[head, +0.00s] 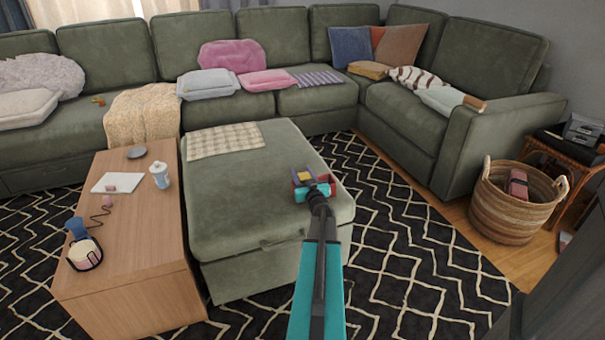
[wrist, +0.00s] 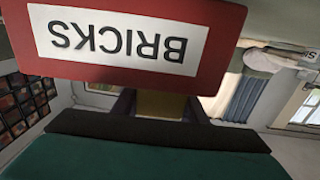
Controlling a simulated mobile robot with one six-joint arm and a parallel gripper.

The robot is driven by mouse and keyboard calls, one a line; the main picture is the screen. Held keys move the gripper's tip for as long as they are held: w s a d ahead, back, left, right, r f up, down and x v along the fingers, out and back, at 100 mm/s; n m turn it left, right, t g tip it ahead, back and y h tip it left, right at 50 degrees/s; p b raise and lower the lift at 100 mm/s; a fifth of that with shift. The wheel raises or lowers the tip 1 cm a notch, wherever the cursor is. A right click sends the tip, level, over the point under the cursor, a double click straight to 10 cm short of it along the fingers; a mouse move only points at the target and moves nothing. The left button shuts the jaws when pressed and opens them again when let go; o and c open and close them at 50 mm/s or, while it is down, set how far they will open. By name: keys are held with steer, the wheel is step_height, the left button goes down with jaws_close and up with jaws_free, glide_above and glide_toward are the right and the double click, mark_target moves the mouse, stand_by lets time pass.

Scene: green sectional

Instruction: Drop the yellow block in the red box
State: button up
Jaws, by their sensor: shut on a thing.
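The yellow block (head: 306,177) is small and held between the dark fingers of my gripper (head: 305,175) over the front right part of the green ottoman. In the wrist view the block (wrist: 163,106) shows as a yellow patch between the two fingers. The red box (head: 326,179) is on the ottoman just to the right of the gripper, partly hidden by my arm. The wrist view shows the box's red side (wrist: 225,58) close up, with a white label reading BRICKS upside down. The inside of the box is hidden there.
The green ottoman (head: 235,190) has a checked cloth (head: 224,141) at its far end. A wooden table (head: 145,240) with small items stands to its left. A woven basket (head: 510,215) is on the floor at right. The sectional sofa runs behind.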

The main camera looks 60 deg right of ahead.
steer(key=o, duration=1.2)
steer(key=shift+c, duration=0.2)
steer(key=shift+s, duration=0.1)
steer(key=p+v, duration=0.1)
steer(key=v, duration=1.2)
steer(key=shift+s+a+p, duration=0.2)
steer(key=shift+a+p, duration=0.05)
steer(key=shift+p, duration=0.05)
